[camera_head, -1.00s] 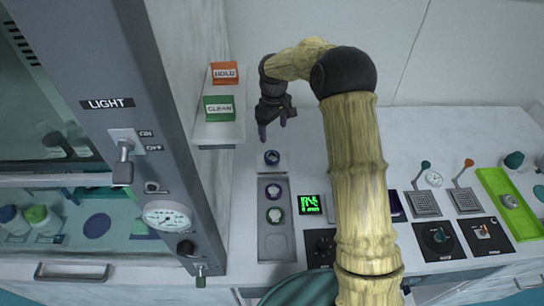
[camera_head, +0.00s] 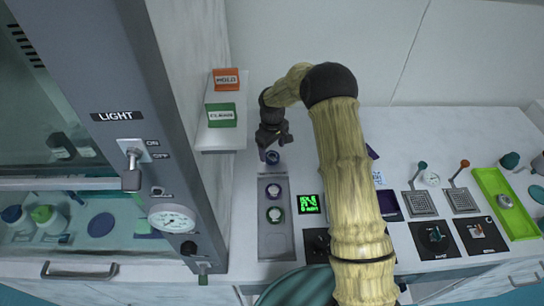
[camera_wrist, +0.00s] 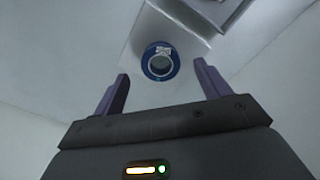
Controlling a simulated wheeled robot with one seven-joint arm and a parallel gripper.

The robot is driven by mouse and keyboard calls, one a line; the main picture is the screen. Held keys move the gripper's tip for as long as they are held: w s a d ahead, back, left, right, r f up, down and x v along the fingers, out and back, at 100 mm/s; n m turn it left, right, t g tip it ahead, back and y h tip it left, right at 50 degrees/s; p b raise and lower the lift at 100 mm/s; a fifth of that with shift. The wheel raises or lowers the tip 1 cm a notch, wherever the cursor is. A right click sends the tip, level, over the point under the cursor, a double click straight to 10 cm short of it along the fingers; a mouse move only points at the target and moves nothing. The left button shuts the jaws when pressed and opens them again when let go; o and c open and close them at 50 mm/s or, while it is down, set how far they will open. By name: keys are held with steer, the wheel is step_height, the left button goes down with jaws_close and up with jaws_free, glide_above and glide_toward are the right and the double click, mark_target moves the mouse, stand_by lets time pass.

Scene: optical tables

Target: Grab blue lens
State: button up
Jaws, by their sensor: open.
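The blue lens (camera_head: 273,157) is a small round piece with a blue rim, on a pale square plate at the far end of the grey tray. In the wrist view the blue lens (camera_wrist: 160,62) lies ahead, between the lines of the two purple fingers and slightly beyond their tips. My gripper (camera_head: 271,148) is open and empty, low over the lens, with its fingers on either side in the picture. In the wrist view my gripper (camera_wrist: 160,72) shows nothing between its fingers. The gap in height to the lens is hard to tell.
A shelf with an orange box (camera_head: 226,79) and a green box (camera_head: 222,115) stands close left, beside a glass-fronted cabinet. A green-lit display (camera_head: 308,204) lies right of the tray.

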mark_target(272, 156)
steer(key=shift+f+p, duration=0.3)
steer(key=shift+f, duration=1.25)
steer(key=c, duration=1.1)
steer(key=shift+r, duration=0.15)
steer(key=shift+d+r+b, duration=0.15)
steer(key=shift+b, duration=0.45)
steer(key=r, duration=0.2)
steer(key=r+b, duration=0.1)
steer(key=r, duration=0.1)
steer(key=d+r+b, duration=0.1)
steer(key=r, duration=0.1)
steer(key=shift+r, duration=0.15)
steer(key=d+b, duration=0.4)
steer(key=d, duration=1.4)
steer(key=shift+d, duration=0.3)
